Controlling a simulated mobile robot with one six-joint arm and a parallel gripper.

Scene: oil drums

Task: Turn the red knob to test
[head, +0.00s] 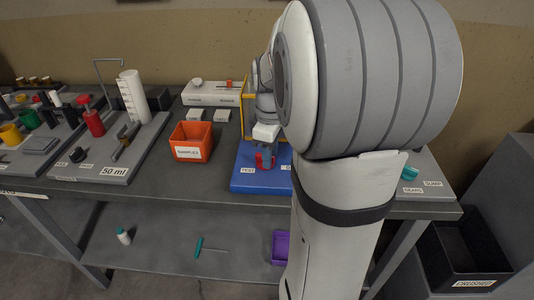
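The red knob (259,165) sits on a blue board (245,179) on the bench, left of my large arm link. A white label reading "TEST" (248,169) is on the board to the knob's left. A second label (287,167) lies to its right, partly cut off by my arm. My gripper (267,154) points down at the knob, and its grey fingers overlap it in the picture. I cannot tell whether the fingers grip the knob or only stand around it. The knob's pointing direction is mostly hidden.
An orange bin labelled "SAMPLES" (190,153) stands left of the blue board. A yellow frame (247,100) rises behind the board. A grey board labelled "50 ml" (91,175) holds a white cylinder (133,98). My arm hides much of the bench's right part.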

